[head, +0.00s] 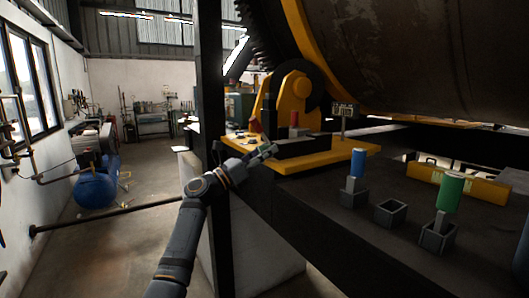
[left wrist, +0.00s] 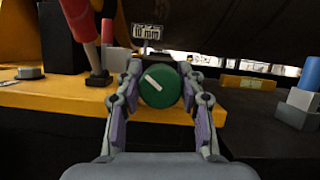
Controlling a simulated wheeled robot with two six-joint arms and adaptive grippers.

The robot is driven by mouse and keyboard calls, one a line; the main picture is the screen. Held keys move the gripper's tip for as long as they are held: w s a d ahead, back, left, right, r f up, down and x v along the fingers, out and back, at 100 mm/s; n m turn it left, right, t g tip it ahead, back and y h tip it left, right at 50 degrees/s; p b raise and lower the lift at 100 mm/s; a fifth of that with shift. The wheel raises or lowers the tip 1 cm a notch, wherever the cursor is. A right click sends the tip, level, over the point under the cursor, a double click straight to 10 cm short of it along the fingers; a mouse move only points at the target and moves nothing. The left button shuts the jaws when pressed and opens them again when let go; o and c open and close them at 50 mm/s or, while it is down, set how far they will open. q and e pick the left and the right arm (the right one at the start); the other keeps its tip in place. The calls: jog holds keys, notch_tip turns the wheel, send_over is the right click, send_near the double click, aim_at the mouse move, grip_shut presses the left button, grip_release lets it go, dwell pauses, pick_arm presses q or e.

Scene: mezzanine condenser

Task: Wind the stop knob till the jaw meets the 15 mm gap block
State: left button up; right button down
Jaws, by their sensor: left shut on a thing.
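The stop knob (left wrist: 160,87) is a round green knob with a white line slanting down to the right, facing the left wrist camera. My left gripper (head: 264,151) is shut on it; in the left wrist view its fingers (left wrist: 160,95) sit on either side of the knob. A red-handled piece (head: 294,125) stands behind on the yellow base; it also shows in the left wrist view (left wrist: 78,18). I cannot tell whether it is the 15 mm gap block or whether the jaw touches it. A small sign (left wrist: 146,31) reads 10 mm. My right gripper is not in view.
On the dark deck, a blue-handled piece (head: 356,171) and a green-handled piece (head: 447,198) stand in square sockets, with an empty socket (head: 390,211) between them. A yellow box (head: 478,188) lies behind. A dark post (head: 211,130) rises left of the deck.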

pick_arm(q)
jog(key=shift+c, duration=0.9)
jog(key=shift+f+m+g+h+b, duration=0.15)
jog(key=shift+m+g+h+b, duration=0.15)
jog(key=shift+m+b, duration=0.7)
jog(key=m+g+h+b, duration=0.1)
jog(key=m, duration=0.2)
jog(key=shift+g, duration=0.3)
jog(key=m, duration=0.1)
jog(key=m+g, duration=0.1)
jog(key=m, duration=0.1)
jog(key=shift+r, duration=0.25)
jog(key=shift+m+g+h+p, duration=0.3)
jog(key=shift+m+g+p, duration=0.15)
jog(key=shift+m+g, duration=0.35)
jog(key=shift+f+m, duration=0.1)
jog(key=shift+m, duration=0.3)
jog(key=o, duration=1.2)
jog(key=shift+s, duration=0.1)
